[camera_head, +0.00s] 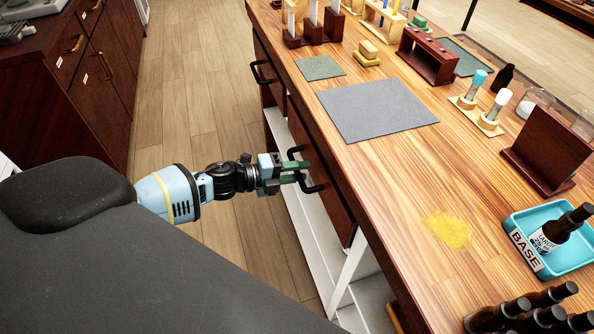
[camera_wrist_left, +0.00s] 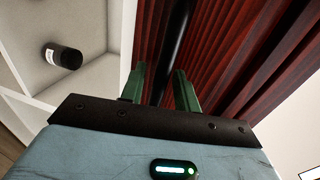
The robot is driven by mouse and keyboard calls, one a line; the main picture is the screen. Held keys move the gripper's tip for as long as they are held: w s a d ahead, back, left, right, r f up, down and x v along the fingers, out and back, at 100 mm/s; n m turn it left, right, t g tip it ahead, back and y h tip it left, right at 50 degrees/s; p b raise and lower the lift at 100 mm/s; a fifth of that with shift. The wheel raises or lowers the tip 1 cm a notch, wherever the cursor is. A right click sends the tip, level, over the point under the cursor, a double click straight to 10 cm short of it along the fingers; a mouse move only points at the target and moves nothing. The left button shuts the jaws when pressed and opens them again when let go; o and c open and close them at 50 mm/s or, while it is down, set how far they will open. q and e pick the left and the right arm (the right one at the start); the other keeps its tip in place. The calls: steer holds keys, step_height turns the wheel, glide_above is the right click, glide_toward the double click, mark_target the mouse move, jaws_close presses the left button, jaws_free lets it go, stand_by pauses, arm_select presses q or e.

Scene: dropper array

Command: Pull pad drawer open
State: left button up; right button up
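A dark red-brown drawer front (camera_head: 330,185) is set under the wooden worktop and looks closed. Its black bar handle (camera_head: 312,188) sticks out toward my left arm. My left gripper (camera_head: 300,172) is at this handle, with its green fingers pointing at the drawer. In the left wrist view, the black handle bar (camera_wrist_left: 176,40) runs between the two green fingers of the gripper (camera_wrist_left: 160,88). The fingers are apart, with gaps beside the bar, so they are around it and not closed on it. The drawer's inside is hidden. My right gripper is not in view.
Another drawer handle (camera_head: 262,73) is farther along the bench. White open shelving (camera_head: 300,200) lies below the drawers. The worktop holds a grey mat (camera_head: 375,108), a yellow spill (camera_head: 448,230), a blue tray (camera_head: 575,262) and several dark bottles. Floor to the left is clear.

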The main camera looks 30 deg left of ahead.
arm_select(q)
jaws_close()
steer(key=shift+s, duration=0.1)
